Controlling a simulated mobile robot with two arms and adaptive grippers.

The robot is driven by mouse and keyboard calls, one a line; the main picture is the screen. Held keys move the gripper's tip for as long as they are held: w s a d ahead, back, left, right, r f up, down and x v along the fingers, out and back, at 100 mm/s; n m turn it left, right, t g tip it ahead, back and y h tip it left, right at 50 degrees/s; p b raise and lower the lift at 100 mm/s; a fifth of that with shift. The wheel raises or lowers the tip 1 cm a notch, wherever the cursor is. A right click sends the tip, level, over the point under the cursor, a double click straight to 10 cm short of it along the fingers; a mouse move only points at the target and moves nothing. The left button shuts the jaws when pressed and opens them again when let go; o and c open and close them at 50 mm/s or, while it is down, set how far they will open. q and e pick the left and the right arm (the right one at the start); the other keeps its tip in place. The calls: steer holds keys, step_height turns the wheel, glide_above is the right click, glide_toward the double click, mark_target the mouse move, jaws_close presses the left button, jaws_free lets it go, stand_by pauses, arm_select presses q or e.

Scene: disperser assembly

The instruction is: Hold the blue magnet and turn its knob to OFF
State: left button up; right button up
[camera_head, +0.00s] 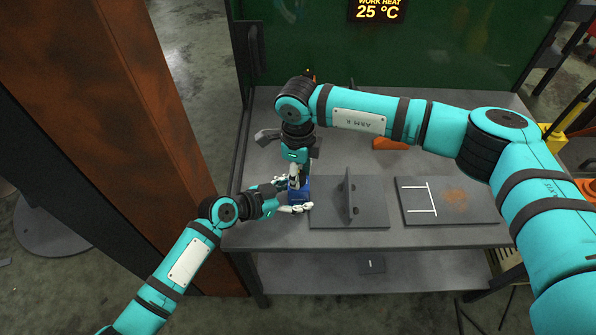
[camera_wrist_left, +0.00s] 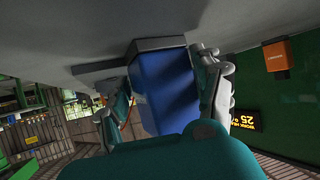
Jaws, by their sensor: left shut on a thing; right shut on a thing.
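The blue magnet (camera_head: 299,196) stands on the grey table close to its front edge, left of the fixture plate. My left gripper (camera_head: 287,196) comes in low from the left and is shut on the magnet's body. In the left wrist view, the blue magnet (camera_wrist_left: 166,88) fills the space between the left gripper's two fingers (camera_wrist_left: 163,80). My right gripper (camera_head: 295,178) reaches down from above and is shut at the magnet's top. The knob is hidden by the right gripper, so its position cannot be read.
A dark plate with an upright wall (camera_head: 345,200) stands right of the magnet. Another plate with white lines (camera_head: 447,201) lies further right. An orange part (camera_head: 390,144) lies behind, under my right arm. A brown post (camera_head: 140,130) rises left of the table (camera_head: 400,238).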

arm_select(q)
steer(key=shift+d, duration=0.1)
arm_select(e)
steer(key=o, duration=1.1)
steer(key=shift+o, duration=0.2)
steer(key=shift+r, duration=0.1)
arm_select(q)
steer(key=shift+c, duration=0.2)
arm_select(e)
step_height(320, 180, up, 12)
arm_select(q)
steer(key=o, duration=1.7)
